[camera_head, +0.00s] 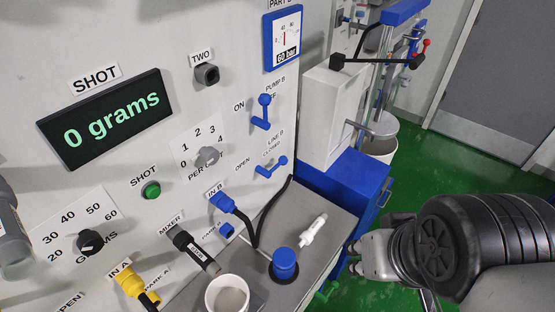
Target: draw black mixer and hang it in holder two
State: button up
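A black and dark grey cylinder (196,252) sticks out of the panel at the MIXER label and slants down to the right, above a white cup. It appears to be the black mixer. Holder two (207,74) is a dark grey round socket under the TWO label, high on the panel, with nothing seen hanging in it. My gripper (356,257) is at the right, beyond the bench's right edge, well apart from both. It is seen from the side, partly hidden by my arm, and its finger gap is unclear.
The white cup (212,299) stands below the black cylinder. A blue round part (285,263) and a white nozzle-like piece (313,229) are on the grey bench (333,203). Yellow (128,281) and blue (222,202) hose connectors jut from the panel. A blue cabinet (350,190) stands behind.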

aim_at(185, 242)
jog(key=k+u, duration=0.1)
jog(key=u, duration=0.3)
jog(key=j+u, duration=0.1)
jog(key=u, duration=0.3)
jog(key=k+j+u, duration=0.1)
jog(key=u, duration=0.35)
jog(key=i+j+u, duration=0.1)
jog(key=j+u, duration=0.25)
jog(key=j, duration=0.35)
jog(key=k+l, duration=0.1)
jog(key=l, duration=0.15)
jog(key=i+j, duration=0.1)
jog(key=j, duration=0.4)
jog(key=i, duration=0.05)
